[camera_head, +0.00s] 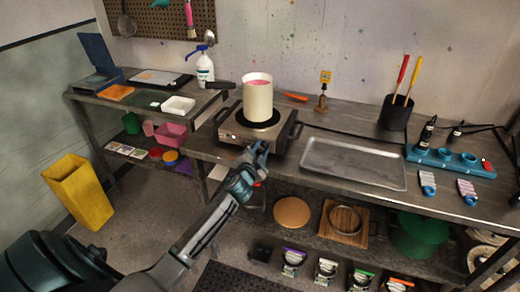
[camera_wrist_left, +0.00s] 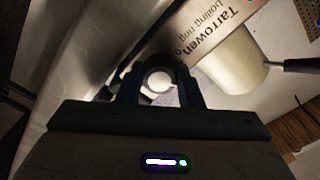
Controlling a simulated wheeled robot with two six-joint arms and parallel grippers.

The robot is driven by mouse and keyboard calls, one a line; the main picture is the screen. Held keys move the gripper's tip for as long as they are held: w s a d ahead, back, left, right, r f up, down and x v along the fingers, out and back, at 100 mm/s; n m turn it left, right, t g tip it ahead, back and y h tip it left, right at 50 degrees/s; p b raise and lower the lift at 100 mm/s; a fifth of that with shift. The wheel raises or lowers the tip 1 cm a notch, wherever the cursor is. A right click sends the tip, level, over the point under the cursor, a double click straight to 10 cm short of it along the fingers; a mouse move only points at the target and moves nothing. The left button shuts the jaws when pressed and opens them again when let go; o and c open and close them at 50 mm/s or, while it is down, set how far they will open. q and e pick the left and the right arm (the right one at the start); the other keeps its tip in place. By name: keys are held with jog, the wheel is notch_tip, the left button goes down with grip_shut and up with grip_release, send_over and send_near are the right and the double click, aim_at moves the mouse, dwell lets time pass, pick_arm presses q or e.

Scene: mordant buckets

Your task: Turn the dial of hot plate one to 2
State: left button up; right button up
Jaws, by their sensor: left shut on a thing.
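The hot plate (camera_head: 236,131) is a silver box with dark side handles on the bench, with a cream pot (camera_head: 258,103) of pink liquid on its black ring. My left gripper (camera_head: 258,152) is at its front face, shut on the dial. In the left wrist view the round, pale dial (camera_wrist_left: 158,80) sits between the dark fingers (camera_wrist_left: 160,88). The plate's panel (camera_wrist_left: 215,30) reads "Tarrowen boiling ring", and the pot (camera_wrist_left: 235,62) is beside it. The dial's setting cannot be read. My right gripper is not in view.
A metal tray (camera_head: 353,164) lies right of the hot plate, and a blue rack (camera_head: 450,162) stands farther right. A black cup (camera_head: 396,113) holds a red and a yellow tool. A pan handle (camera_head: 220,85) is left of the pot. A yellow bin (camera_head: 78,193) stands on the floor.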

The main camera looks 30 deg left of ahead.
pick_arm(q)
jog(key=shift+m, duration=0.6)
